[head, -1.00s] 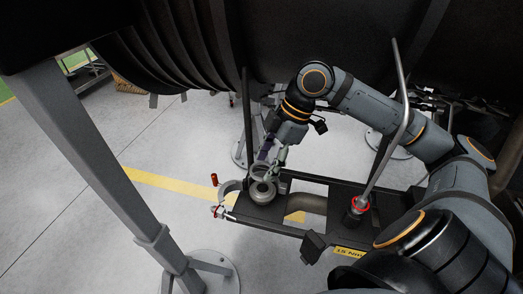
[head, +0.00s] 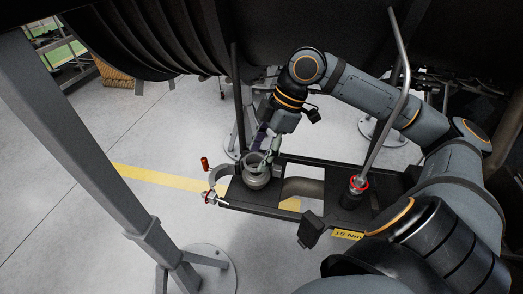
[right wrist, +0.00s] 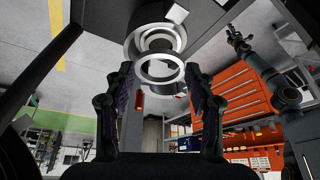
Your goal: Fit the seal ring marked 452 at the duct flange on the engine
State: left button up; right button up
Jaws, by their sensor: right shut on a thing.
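A pale metal seal ring (right wrist: 160,74) is between the two fingers of my right gripper (right wrist: 161,92), which is shut on it. No marking on it can be read. In the head view the ring (head: 257,159) is right above the round metal duct flange (head: 256,179) at the left end of the black bracket, close to its mouth. In the right wrist view the flange (right wrist: 150,29) shows just beyond the ring. I cannot tell whether ring and flange touch. My right gripper (head: 266,149) comes down from above right. My left gripper is not in view.
An open curved clamp (head: 216,180) with a red-ended bolt (head: 204,163) hangs left of the flange. A long wrench (head: 384,110) with a red ring stands on the bracket (head: 325,204). The dark engine (head: 210,40) hangs above. A grey stand leg (head: 90,150) is at left.

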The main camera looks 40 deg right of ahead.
notch_tip(320, 180, down, 2)
jog(key=shift+s+f+b, duration=0.1)
jog(key=shift+b, duration=0.75)
jog(key=shift+r, duration=0.2)
jog(key=shift+p, duration=0.4)
jog(key=shift+f, duration=0.2)
jog(key=o, duration=1.4)
jog(key=shift+c, duration=0.2)
